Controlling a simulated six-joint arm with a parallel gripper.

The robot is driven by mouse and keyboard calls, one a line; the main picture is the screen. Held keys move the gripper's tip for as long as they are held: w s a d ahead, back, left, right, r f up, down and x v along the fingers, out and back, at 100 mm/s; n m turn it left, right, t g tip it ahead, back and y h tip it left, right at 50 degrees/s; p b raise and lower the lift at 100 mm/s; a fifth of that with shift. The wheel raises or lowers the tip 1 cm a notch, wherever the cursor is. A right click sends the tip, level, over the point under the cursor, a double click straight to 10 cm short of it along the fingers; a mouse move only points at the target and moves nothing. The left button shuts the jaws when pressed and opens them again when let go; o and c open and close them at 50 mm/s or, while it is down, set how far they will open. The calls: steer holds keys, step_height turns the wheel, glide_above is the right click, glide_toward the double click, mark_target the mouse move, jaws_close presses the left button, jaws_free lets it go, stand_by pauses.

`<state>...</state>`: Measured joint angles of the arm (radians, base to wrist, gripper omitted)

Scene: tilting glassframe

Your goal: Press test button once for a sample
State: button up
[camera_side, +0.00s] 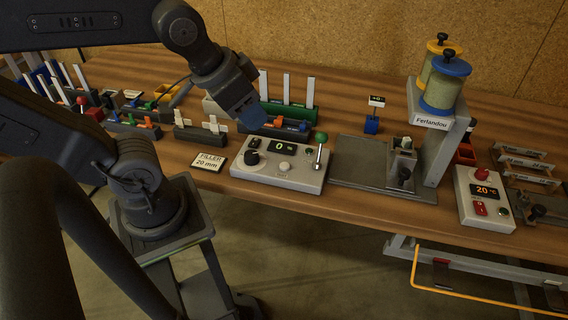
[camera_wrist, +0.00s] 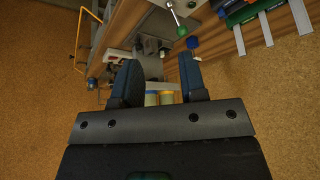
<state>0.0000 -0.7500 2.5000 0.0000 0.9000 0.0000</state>
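A pale control box (camera_side: 310,178) sits near the bench's front edge in the side view. It has a display reading 0, a black knob (camera_side: 252,158), a round pale button (camera_side: 284,166) and a green-topped lever (camera_side: 320,140). I cannot read which button is the test button. A second box (camera_side: 467,208) at the right has a display reading 20, a red knob and small buttons. My gripper (camera_side: 252,118) is above and behind the first box, touching nothing that I can see. In the wrist view my gripper (camera_wrist: 159,60) has its blue fingers apart, with nothing held between them.
A card reading FILLER 20 mm (camera_side: 209,161) lies left of the box. A dark plate and grey stand (camera_side: 440,150) with two yellow-filled jars (camera_side: 443,90) stand to its right. Racks with white strips (camera_side: 287,90) and coloured clips crowd the back and left.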

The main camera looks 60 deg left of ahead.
jaws_close()
stand_by(1.5)
